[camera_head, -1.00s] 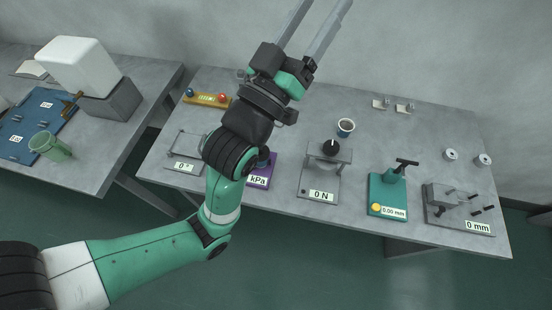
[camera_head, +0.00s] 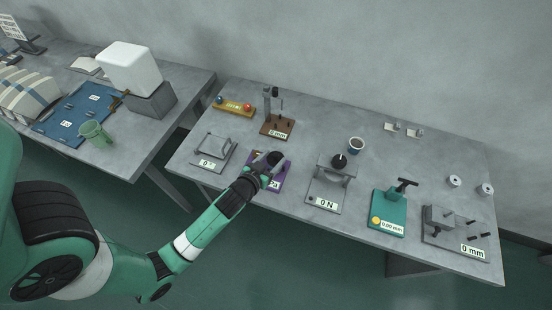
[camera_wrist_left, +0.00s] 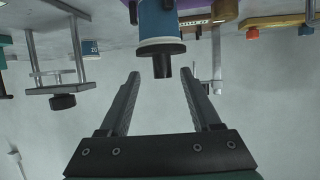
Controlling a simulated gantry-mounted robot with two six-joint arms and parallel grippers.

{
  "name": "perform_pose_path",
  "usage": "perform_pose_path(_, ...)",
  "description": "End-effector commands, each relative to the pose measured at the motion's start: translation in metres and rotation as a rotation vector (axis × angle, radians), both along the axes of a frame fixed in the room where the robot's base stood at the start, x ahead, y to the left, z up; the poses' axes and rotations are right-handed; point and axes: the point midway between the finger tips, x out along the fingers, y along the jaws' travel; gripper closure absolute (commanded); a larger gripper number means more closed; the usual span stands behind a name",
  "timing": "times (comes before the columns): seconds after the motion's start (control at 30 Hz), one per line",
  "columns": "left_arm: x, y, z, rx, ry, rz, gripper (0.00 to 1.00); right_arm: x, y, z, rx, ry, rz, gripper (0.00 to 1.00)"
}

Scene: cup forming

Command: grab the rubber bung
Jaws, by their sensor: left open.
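In the left wrist view, which looks upside down, a small dark bung (camera_wrist_left: 162,66) sticks out of a blue cylinder (camera_wrist_left: 158,22) with a pale end. The cylinder is on the purple kPa unit (camera_head: 281,178), seen in the head view partly behind my gripper. My left gripper (camera_wrist_left: 161,74) is open and empty. Its two fingers point towards the bung, one to each side of it in the picture; I cannot tell whether the tips reach it. In the head view my left gripper (camera_head: 268,167) covers much of the unit. My right gripper is not in view.
Right of the purple unit stands the 0 N press (camera_head: 325,190) with a black knob. A grey 0-degree stand (camera_head: 213,152) is to the left.

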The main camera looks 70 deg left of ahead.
Motion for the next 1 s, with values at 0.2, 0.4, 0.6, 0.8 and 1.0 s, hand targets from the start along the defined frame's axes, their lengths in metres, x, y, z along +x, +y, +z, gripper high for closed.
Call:
perform_pose_path(0.2,0.01,0.008,-0.006,-0.001,-0.001,-0.001,0.36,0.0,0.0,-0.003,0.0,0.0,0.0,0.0)
perform_pose_path(0.4,0.025,0.024,-0.02,-0.001,-0.002,0.002,0.36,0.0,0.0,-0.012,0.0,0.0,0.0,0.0)
perform_pose_path(0.6,0.043,0.039,-0.029,0.0,-0.002,-0.001,0.36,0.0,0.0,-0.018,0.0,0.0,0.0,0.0)
perform_pose_path(0.8,0.044,0.039,-0.029,-0.001,-0.001,-0.001,0.36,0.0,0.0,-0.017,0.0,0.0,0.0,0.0)
perform_pose_path(1.0,0.044,0.039,-0.029,-0.001,-0.001,-0.001,0.68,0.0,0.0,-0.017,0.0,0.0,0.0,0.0)
